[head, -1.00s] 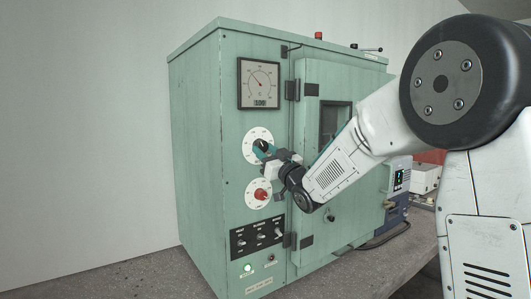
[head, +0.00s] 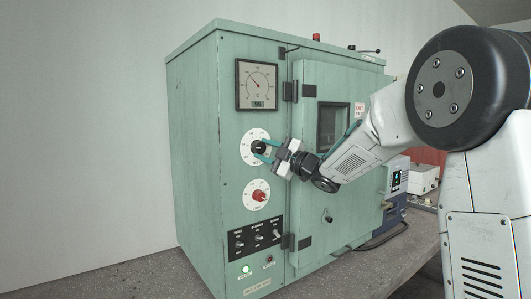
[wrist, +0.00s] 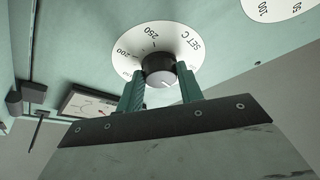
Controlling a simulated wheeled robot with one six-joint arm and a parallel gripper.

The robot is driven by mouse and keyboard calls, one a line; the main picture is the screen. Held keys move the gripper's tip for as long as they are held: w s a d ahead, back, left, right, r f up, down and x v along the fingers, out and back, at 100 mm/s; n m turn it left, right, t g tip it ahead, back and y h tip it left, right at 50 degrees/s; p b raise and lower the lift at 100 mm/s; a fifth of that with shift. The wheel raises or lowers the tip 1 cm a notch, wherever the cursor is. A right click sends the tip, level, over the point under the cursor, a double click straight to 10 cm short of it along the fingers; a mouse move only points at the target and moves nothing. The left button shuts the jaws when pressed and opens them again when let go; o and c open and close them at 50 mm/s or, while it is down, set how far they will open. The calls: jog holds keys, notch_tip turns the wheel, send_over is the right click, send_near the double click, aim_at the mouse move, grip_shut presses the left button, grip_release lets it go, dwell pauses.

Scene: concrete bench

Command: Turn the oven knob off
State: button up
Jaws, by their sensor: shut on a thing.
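The black knob (head: 258,147) sits in the middle of the upper white dial on the green oven's front panel. In the wrist view the same knob (wrist: 158,66) has a grey face with a white mark, and its dial (wrist: 190,41) reads "SET C" with 200 and 250 visible. My gripper (head: 263,151) reaches in from the right, its two teal fingers on either side of the knob. In the wrist view the gripper (wrist: 160,76) is shut on the knob. A red knob (head: 259,195) sits on a second white dial below, apart from my gripper.
A square gauge (head: 257,85) is above the dials. A switch panel (head: 256,237) and a lit green lamp (head: 246,269) are below. The oven door (head: 308,195) with its window stands just right of the dials, behind my arm. A blue-grey device (head: 396,180) is further right.

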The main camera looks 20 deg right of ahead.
jog(key=n+g, duration=0.1)
jog(key=n, duration=0.4)
jog(key=shift+r+g, duration=0.2)
jog(key=shift+g, duration=0.2)
jog(key=shift+r+n+g+h, duration=0.15)
jog(key=shift+n+g+h, duration=0.45)
jog(key=shift+n, duration=1.1)
jog(key=o, duration=1)
jog(key=v, duration=0.7)
jog(key=shift+s+d, duration=0.25)
